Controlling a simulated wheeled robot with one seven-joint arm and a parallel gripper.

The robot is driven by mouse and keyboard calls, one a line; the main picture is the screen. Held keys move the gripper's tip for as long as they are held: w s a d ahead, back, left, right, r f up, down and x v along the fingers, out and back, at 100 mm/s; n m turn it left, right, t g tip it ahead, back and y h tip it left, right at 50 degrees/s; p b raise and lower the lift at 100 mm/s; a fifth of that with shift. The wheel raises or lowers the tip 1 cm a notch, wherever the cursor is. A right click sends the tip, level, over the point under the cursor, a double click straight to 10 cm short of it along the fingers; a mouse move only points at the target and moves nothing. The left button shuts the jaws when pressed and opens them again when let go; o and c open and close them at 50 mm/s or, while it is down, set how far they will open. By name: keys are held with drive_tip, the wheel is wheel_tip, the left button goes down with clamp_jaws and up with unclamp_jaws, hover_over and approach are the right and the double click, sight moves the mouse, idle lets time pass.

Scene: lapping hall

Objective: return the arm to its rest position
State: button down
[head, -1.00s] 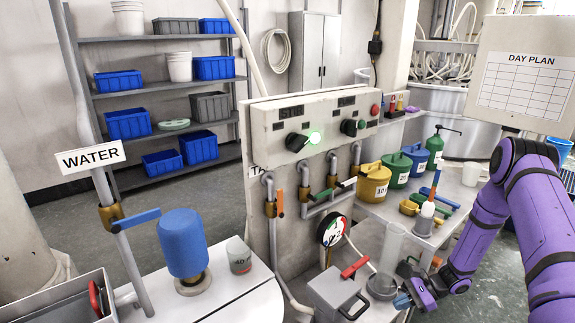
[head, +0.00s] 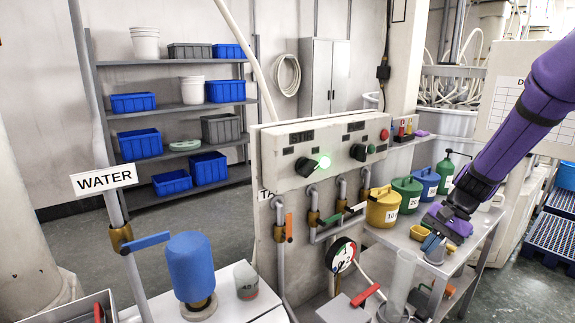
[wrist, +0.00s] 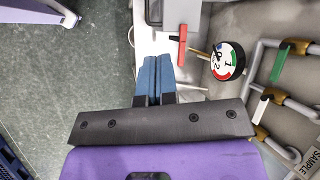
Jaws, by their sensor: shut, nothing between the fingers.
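My gripper (head: 432,243) is at the end of my raised purple arm, at the right in the head view. It points down and to the left over the bench by the control panel, above and right of the clear cylinder (head: 400,280). In the wrist view its two blue fingers (wrist: 154,76) are pressed together with nothing between them. The gripper hides part of the small items on the bench behind it.
The round gauge (head: 342,254) and red-handled box (head: 345,308) stand left of my gripper. Yellow (head: 382,207), green (head: 406,194) and blue (head: 425,182) cans line the bench behind. A blue crate (head: 550,238) stands on the floor at far right.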

drive_tip(key=s+a+r+n+t+h, duration=0.2)
drive_tip(key=s+a+r+n+h, duration=0.15)
drive_tip(key=s+r, duration=0.85)
drive_tip(key=s+r+n+t+h, duration=0.2)
drive_tip(key=s+r+n+t, duration=0.2)
drive_tip(key=s+r, duration=0.5)
drive_tip(key=s, duration=0.4)
drive_tip(key=shift+d, duration=0.35)
drive_tip(key=shift+s+h, duration=0.15)
drive_tip(key=shift+h, duration=0.1)
